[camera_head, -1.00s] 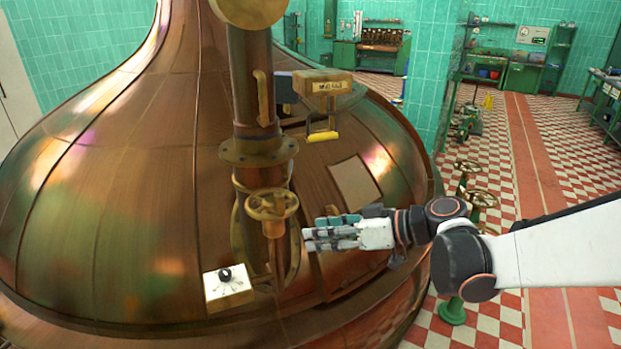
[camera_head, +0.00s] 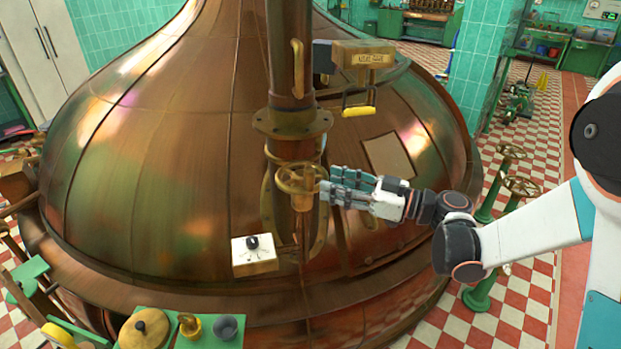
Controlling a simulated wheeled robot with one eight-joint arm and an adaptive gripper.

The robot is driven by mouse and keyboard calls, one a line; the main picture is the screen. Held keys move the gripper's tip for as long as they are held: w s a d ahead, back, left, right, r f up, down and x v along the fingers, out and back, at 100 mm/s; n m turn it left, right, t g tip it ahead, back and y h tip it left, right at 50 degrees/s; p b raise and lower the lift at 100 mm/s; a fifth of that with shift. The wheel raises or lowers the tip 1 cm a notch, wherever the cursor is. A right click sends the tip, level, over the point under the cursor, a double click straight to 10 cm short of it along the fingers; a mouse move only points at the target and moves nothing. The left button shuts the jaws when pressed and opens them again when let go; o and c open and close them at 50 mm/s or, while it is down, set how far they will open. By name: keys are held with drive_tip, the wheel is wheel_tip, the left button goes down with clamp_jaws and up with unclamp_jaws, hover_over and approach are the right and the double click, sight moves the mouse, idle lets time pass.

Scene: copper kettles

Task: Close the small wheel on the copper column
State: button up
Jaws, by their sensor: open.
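The small brass wheel (camera_head: 300,180) sits on the lower part of the copper column (camera_head: 287,65), below its flange. My gripper (camera_head: 325,184) comes in from the right, with its fingers pointing left at the wheel's right rim. The fingers are apart and look close to the rim or touching it; I cannot tell which. Nothing is seen held between them. The tip of the lower finger partly overlaps the wheel's edge.
A white box with a black knob (camera_head: 254,255) is on the kettle, lower left of the wheel. A yellow-handled lever (camera_head: 358,111) hangs above my gripper. The copper kettle (camera_head: 150,170) lies behind. Green-stemmed valve wheels (camera_head: 522,187) stand on the floor at right.

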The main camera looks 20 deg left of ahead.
sight(310, 177)
drive_tip(key=a, duration=0.4)
drive_tip(key=w+a, duration=0.1)
drive_tip(key=a, duration=0.1)
drive_tip(key=shift+a, duration=0.4)
clamp_jaws()
